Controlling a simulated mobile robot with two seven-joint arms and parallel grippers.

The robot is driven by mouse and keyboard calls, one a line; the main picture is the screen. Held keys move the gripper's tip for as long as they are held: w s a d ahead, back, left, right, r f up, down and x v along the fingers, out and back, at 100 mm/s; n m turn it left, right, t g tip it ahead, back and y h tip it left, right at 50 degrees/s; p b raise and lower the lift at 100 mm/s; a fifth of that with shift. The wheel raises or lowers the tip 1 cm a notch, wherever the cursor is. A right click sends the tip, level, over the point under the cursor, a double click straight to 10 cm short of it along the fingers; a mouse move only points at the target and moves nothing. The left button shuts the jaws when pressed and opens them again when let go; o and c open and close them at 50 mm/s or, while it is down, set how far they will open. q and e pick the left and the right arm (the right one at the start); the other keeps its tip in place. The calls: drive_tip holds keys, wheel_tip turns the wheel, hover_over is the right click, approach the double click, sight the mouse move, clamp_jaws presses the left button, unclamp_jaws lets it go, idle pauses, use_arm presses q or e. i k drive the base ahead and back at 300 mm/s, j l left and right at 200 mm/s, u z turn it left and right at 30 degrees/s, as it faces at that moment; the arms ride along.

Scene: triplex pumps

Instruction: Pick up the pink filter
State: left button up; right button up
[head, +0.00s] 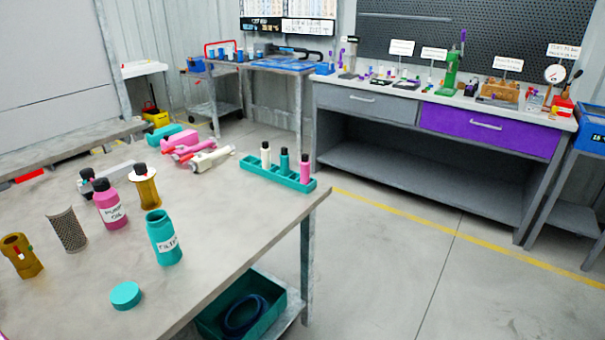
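No part is clearly marked as a pink filter, and I cannot tell which pink thing it is. A pink bottle with a black cap (111,208) stands upright on the near table and its label seems to read "pump oil". Pink tool-like parts (184,146) lie at the table's far side. A small pink bottle (305,169) stands at the right end of a teal rack (270,176). A teal open container (163,240) has a label that seems to read "filter".
The grey table (215,255) also holds a teal lid (125,295), a mesh cylinder (69,230), a brass part (21,256) and a gold-and-white spool (145,187). A workbench with a purple drawer (490,131) stands behind. The floor (420,260) at right is clear.

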sight(305, 164)
drive_tip(key=i+l, duration=0.75)
